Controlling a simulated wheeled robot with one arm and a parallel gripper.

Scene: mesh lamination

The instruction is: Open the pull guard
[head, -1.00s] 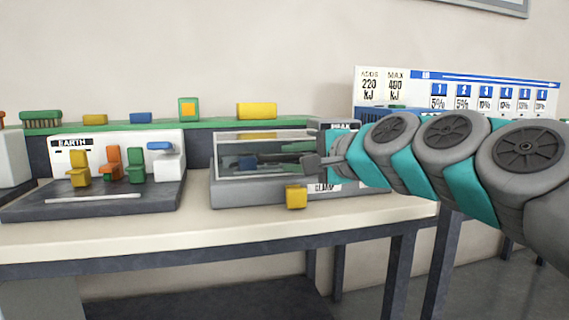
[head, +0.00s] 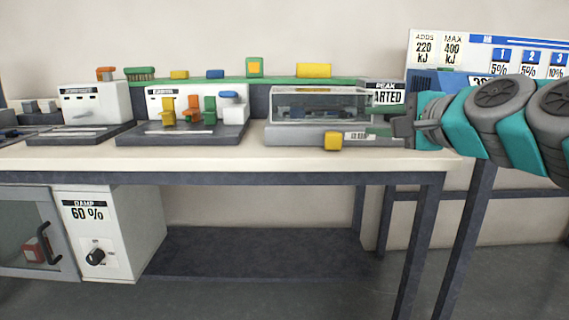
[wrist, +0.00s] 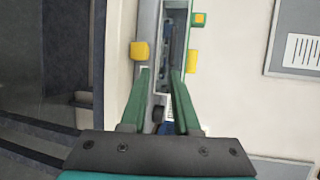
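A tester with a clear box-like guard (head: 320,104) stands on the bench, with a grey base (head: 295,136) and a yellow block (head: 332,141) at its front. The clear guard looks down over the base. The yellow block (wrist: 139,50) is just left of the fingertips there. Whether a finger touches the tester cannot be told.
A dark stand with coloured clamps (head: 180,135) is left of the tester on the bench (head: 250,158). A green shelf with small blocks (head: 232,80) runs behind. Below are a DAMP box (head: 85,235) and a cabinet door with a dark handle (head: 48,243).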

